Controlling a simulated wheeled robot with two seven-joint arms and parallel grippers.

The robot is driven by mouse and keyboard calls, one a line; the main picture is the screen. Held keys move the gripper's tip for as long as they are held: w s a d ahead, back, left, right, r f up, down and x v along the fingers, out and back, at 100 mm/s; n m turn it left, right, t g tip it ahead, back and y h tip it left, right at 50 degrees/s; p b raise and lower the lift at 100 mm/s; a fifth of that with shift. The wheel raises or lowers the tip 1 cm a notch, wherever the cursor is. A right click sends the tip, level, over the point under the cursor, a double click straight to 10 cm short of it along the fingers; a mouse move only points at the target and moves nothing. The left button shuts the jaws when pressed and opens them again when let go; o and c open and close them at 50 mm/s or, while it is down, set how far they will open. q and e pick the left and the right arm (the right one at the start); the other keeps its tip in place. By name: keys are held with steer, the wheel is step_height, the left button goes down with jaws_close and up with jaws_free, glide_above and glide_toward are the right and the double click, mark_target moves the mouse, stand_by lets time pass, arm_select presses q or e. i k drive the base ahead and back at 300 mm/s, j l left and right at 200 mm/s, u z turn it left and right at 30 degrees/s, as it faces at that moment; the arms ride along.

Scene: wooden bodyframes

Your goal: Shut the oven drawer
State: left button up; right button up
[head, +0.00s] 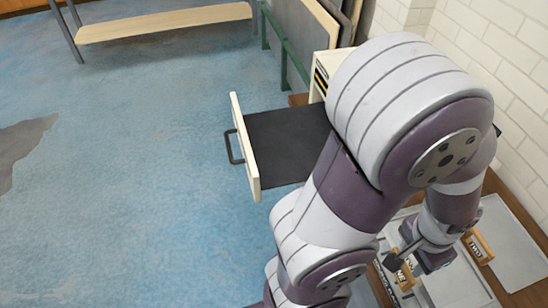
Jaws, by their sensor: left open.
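The oven drawer (285,140) is pulled well out to the left, showing its dark inside. Its cream front panel (244,150) carries a dark bar handle (233,147) that faces the open floor. The cream oven body (320,68) shows only at its upper left corner; my arm hides the rest. My left gripper (415,258) is open, low at the right over a workbench, well apart from the drawer. My left arm passes in front of the drawer's right end. My right gripper is not in view.
Wooden labelled pieces (477,247) and grey trays (511,245) lie on the wooden bench near my left gripper. A green rail (284,45) and leaning panels stand behind the drawer. A wooden bench (165,23) is at the back. Blue floor (140,190) left of the drawer is clear.

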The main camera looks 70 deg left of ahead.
mark_target(282, 147)
steer(key=j+u, duration=0.1)
steer(key=u, duration=0.35)
steer(key=k+j+u, duration=0.1)
steer(key=u, duration=0.35)
steer(key=j+u, duration=0.15)
steer(key=u, duration=0.3)
steer(key=j+u, duration=0.15)
steer(key=u, duration=0.3)
steer(key=j+u, duration=0.1)
steer(key=u, duration=0.35)
steer(key=i+j+u, duration=0.1)
steer(key=j, duration=0.2)
steer(key=i+j+z, duration=0.1)
steer(key=i+j, duration=0.15)
steer(key=j, duration=0.15)
